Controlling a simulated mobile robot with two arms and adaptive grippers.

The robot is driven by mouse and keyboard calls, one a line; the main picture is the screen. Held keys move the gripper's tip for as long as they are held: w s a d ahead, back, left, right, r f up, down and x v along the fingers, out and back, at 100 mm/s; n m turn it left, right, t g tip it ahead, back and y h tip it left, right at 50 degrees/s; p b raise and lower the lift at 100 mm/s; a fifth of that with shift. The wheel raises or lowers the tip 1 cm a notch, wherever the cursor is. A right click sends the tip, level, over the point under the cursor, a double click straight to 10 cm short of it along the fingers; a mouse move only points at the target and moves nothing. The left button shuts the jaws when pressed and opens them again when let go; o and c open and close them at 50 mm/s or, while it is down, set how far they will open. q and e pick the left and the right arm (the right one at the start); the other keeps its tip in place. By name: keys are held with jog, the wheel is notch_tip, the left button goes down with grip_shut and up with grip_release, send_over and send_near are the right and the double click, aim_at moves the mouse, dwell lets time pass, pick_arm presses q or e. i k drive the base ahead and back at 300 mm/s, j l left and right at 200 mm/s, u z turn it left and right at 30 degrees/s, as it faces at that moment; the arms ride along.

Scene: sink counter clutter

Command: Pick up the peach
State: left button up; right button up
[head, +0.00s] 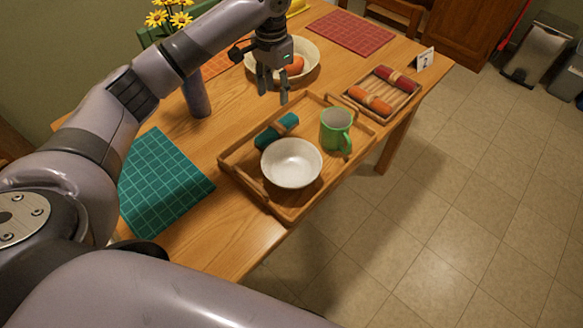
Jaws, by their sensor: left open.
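The peach (295,65) is a rounded orange thing in a cream bowl (311,50) at the back of the wooden table. My left gripper (273,96) hangs with its fingers down in front of the bowl. It is open, with nothing seen between its fingers. The gripper's body and arm hide the left part of the bowl and part of the peach. I cannot tell the gap between the fingers and the bowl. My right gripper is out of view.
A wooden tray (237,160) holds a white bowl (291,163), a green mug (336,128) and a teal rolled napkin (276,131). A smaller tray (394,86) holds red and orange rolls. A vase (196,96) with yellow flowers stands behind my left arm.

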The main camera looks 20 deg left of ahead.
aim_at(295, 69)
jog(key=i+l+u, duration=0.35)
jog(key=i+l, duration=0.15)
jog(key=i, duration=0.25)
jog(key=i+l+u, duration=0.35)
jog(key=i+l, duration=0.3)
